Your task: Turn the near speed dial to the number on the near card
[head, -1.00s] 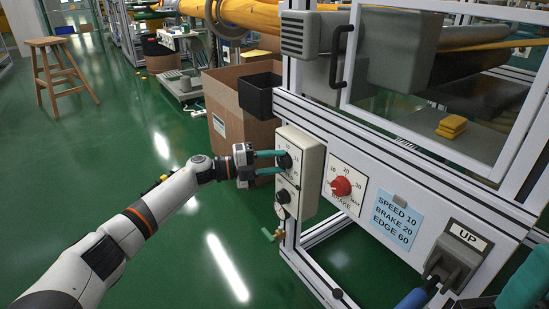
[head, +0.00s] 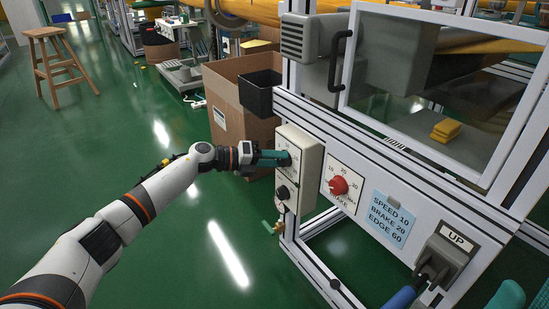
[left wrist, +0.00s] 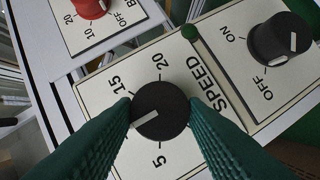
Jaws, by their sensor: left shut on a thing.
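The near speed dial is a black round knob (left wrist: 160,110) on a cream panel (head: 312,160) at the machine's near corner. My left gripper (head: 283,158) is shut on this knob, one teal finger on each side in the left wrist view (left wrist: 160,115). The knob's white pointer aims lower left, between the 15 and the 5; the mark there is hidden behind a finger. The number 20 shows at the top. The blue card (head: 392,218) reads SPEED 10, BRAKE 20, EDGE 60.
A black ON/OFF knob (left wrist: 279,38) sits on the same panel. A red brake knob (head: 339,186) is right of the panel. An UP lever (head: 440,262) is at lower right. A cardboard box (head: 235,110) stands behind my left gripper.

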